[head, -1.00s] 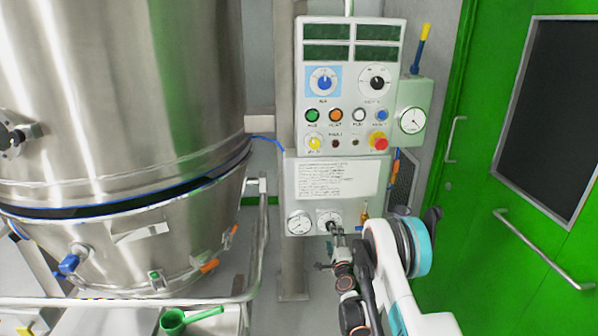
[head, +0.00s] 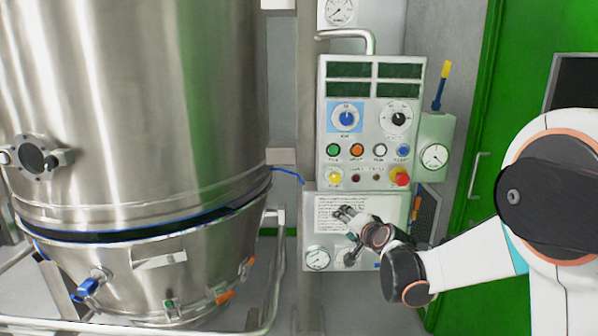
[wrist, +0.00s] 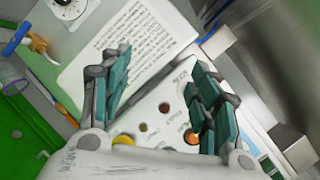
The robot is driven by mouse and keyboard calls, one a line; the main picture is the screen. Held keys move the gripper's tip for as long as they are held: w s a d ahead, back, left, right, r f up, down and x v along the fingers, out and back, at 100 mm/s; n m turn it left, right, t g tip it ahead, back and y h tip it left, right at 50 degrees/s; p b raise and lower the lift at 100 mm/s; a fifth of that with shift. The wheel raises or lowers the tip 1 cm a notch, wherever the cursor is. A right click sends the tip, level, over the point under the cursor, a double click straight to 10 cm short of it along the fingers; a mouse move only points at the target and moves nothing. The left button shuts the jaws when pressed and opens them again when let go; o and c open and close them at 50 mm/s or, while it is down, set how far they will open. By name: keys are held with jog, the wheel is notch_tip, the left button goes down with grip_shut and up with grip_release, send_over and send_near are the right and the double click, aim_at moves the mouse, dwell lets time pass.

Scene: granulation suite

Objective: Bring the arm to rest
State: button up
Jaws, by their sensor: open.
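My gripper (head: 343,215) is in front of the lower part of the control panel, over the white instruction placard (head: 326,205) and just above the small gauges. In the wrist view my gripper (wrist: 160,90) shows its two teal-padded fingers spread apart with nothing between them. The placard (wrist: 125,50) lies beyond the fingers there, with panel lamps showing between and below them. My white arm reaches in from the right in the head view. Whether the fingers touch the panel cannot be told.
The control panel (head: 370,130) has knobs, coloured buttons and a red emergency button (head: 400,176). A dial gauge box (head: 434,155) is at its right. A large steel vessel (head: 130,110) with clamps fills the left. A green door (head: 497,110) stands behind my arm.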

jog(key=s+r+n+g, duration=0.2)
jog(key=s+r, duration=0.1)
jog(key=s, duration=0.7)
jog(key=s+r+n+g, duration=0.1)
jog(key=s+r+n, duration=0.2)
jog(key=s, duration=0.6)
jog(key=s+d+f+n+g+h, duration=0.1)
jog(key=s+d+f, duration=0.1)
jog(key=s, duration=0.6)
jog(key=s+d+f+n+g+h, duration=0.1)
jog(key=s+f, duration=0.1)
jog(key=s, duration=0.6)
jog(key=s+d+f+n+g+h, duration=0.1)
jog(key=s+d, duration=0.1)
jog(key=s, duration=0.6)
jog(key=shift+d+f+n+g, duration=0.3)
jog(key=shift+f+n+g, duration=0.1)
